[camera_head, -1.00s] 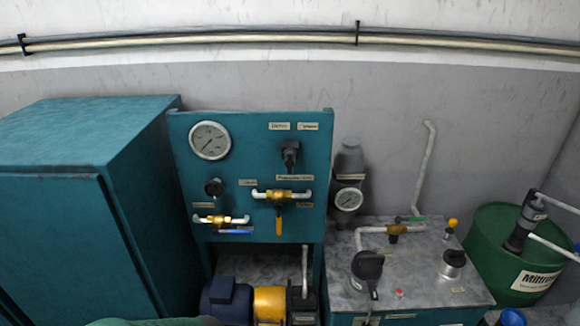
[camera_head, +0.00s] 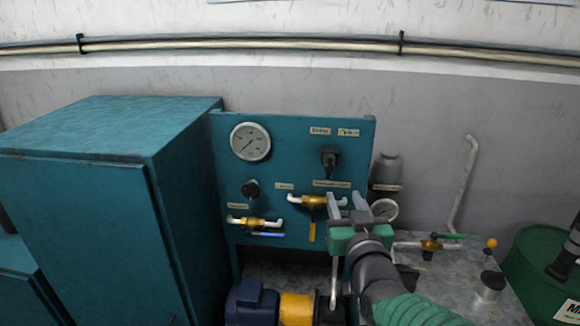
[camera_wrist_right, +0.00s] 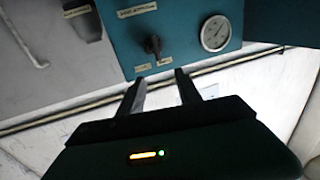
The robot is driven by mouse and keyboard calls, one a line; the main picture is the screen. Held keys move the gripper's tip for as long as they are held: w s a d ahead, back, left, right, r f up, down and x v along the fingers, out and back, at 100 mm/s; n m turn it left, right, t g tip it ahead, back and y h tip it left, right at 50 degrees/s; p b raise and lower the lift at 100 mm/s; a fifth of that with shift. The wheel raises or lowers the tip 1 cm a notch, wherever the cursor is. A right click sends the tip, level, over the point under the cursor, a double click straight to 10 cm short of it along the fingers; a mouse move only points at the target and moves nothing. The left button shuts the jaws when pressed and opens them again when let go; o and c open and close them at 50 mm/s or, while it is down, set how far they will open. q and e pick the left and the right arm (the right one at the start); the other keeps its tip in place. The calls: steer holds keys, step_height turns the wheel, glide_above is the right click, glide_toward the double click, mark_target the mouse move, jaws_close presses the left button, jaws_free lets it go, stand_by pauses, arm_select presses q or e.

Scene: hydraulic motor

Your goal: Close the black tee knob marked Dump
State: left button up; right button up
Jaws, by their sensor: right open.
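A black tee knob (camera_head: 329,158) sits at the upper right of the teal panel (camera_head: 290,150), below two small labels too blurred to read surely; it also shows in the right wrist view (camera_wrist_right: 152,45). A second, round black knob (camera_head: 251,190) is lower left, under the gauge. My right gripper (camera_head: 347,203) is open and empty, below and right of the tee knob, in front of the panel's lower right. In the right wrist view its two fingers (camera_wrist_right: 159,78) stand apart, pointing toward the panel, with the tee knob beyond them. My left gripper is out of view.
A brass valve with a yellow lever (camera_head: 312,202) is just left of my right gripper's fingers. Another brass valve with a blue lever (camera_head: 254,222) is lower left. The pressure gauge (camera_head: 250,142) is upper left. A teal cabinet (camera_head: 90,210) stands left; a green barrel (camera_head: 535,262) stands right.

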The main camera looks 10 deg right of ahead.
mark_target(331, 163)
steer(key=w+p, duration=0.1)
steer(key=w, duration=0.4)
steer(key=w+d+p, duration=0.1)
steer(key=w+p, duration=0.1)
steer(key=w, duration=0.3)
steer(key=w+d+p, duration=0.1)
steer(key=w+p, duration=0.1)
steer(key=w, duration=0.4)
steer(key=shift+w+f, duration=0.1)
steer(key=shift+w, duration=0.4)
steer(key=shift+d, duration=0.1)
steer(key=shift+c, duration=0.7)
jaws_close()
